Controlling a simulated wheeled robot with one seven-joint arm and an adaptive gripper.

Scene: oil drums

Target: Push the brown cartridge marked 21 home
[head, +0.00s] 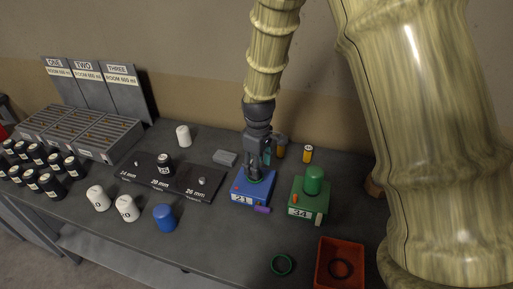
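My gripper (257,170) points down over the top of a blue block (252,191) whose front label seems to read 21. A green ring (254,180) shows on the block's top, under the fingertips. Whether the fingers are open or shut, and whether they touch the block, is too small to tell. No brown cartridge with a readable 21 shows. A brownish-yellow cylinder (281,150) stands behind my gripper, partly hidden, and its marking cannot be read. The block's socket is mostly hidden by my gripper.
A green block (310,205) with a green cylinder stands to the right. An orange cylinder (308,154) stands behind it. A red tray (340,264) and a loose green ring (282,265) lie in front.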

